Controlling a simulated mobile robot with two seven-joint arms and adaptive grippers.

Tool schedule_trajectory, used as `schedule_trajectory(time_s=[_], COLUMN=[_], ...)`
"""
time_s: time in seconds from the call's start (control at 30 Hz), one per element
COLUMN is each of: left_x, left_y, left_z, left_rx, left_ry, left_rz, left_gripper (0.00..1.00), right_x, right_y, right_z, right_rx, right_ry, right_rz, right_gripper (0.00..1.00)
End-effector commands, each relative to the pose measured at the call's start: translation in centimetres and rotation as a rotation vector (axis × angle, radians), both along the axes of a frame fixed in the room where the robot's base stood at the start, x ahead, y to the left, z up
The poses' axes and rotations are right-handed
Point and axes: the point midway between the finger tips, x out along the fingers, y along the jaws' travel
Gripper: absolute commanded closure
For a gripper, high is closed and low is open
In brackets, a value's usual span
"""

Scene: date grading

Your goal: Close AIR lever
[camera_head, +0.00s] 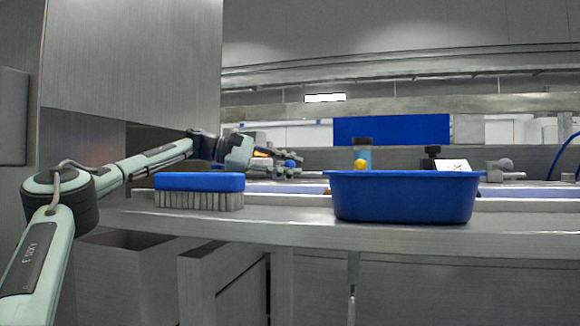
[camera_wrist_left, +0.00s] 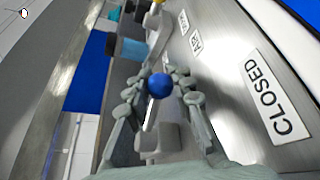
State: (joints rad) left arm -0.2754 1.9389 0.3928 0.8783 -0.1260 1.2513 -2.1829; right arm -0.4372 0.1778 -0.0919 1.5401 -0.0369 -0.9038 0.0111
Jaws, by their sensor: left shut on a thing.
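The lever's blue ball knob (camera_wrist_left: 159,86) sits between the two fingers of my left gripper (camera_wrist_left: 157,82) in the left wrist view. The gripper is shut on this knob. In the head view my left gripper (camera_head: 280,163) reaches in from the left, behind the brush, with the blue knob (camera_head: 291,163) at its tips. A plate reading CLOSED (camera_wrist_left: 272,95) and a smaller plate that seems to read AIR (camera_wrist_left: 196,42) are on the metal panel beside the gripper. My right gripper is not in view.
A blue brush (camera_head: 200,182) with pale bristles lies on the metal counter (camera_head: 300,228) in front of my left forearm. A blue tub (camera_head: 403,197) stands to its right.

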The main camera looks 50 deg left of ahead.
Motion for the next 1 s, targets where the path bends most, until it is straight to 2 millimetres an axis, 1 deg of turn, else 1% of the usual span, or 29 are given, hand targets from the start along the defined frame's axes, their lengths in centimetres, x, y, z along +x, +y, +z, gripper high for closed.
schedule_trajectory(time_s=[0.03, 0.07, 0.1, 0.13, 0.4, 0.5, 0.57, 0.67, 0.77, 0.87, 0.9, 0.93, 0.97, 1.0], left_x=[0.0, 0.0, 0.0, 0.0, 0.0, 0.0, 0.0, 0.1, 0.1, 0.1, 0.0, 0.0, 0.0, 0.0], left_y=[-0.1, -0.1, -0.1, -0.1, -0.1, 0.0, 0.0, -0.1, -0.1, -0.1, -0.2, -0.1, -0.1, -0.1], left_z=[0.0, 0.0, 0.0, 0.0, 0.1, 0.6, 1.2, 3.1, 5.7, 7.9, 8.7, 9.1, 9.4, 9.7], left_rx=[0.001, 0.001, 0.001, 0.001, 0.000, 0.002, 0.003, 0.003, 0.002, 0.002, 0.001, 0.001, 0.000, 0.001], left_ry=[0.000, 0.000, 0.001, 0.001, 0.000, 0.000, 0.000, -0.003, -0.012, -0.015, -0.018, -0.017, -0.017, -0.015], left_rz=[-0.003, -0.003, -0.002, -0.002, 0.000, 0.000, 0.001, 0.000, 0.004, 0.006, 0.005, 0.006, 0.006, 0.006], left_gripper=[1.00, 0.75, 0.70, 0.68, 0.68, 0.68, 0.68, 0.68, 0.67, 0.46, 0.36, 0.31, 0.36, 0.50], right_x=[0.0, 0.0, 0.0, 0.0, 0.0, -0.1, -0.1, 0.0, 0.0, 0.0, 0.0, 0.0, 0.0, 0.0], right_y=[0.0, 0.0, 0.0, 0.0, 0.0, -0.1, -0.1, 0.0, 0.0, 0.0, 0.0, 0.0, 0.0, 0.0], right_z=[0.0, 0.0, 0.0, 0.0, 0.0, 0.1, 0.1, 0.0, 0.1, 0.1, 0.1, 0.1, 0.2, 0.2], right_rx=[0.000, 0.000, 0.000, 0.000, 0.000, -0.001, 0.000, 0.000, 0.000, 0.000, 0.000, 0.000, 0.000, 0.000], right_ry=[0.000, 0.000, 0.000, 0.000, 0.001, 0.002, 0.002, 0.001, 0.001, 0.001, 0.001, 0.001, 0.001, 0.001], right_rz=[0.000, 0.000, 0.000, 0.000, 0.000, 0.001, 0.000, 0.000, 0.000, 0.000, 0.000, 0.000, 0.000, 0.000], right_gripper=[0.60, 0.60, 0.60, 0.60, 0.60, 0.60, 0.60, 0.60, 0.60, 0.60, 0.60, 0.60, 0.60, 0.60])
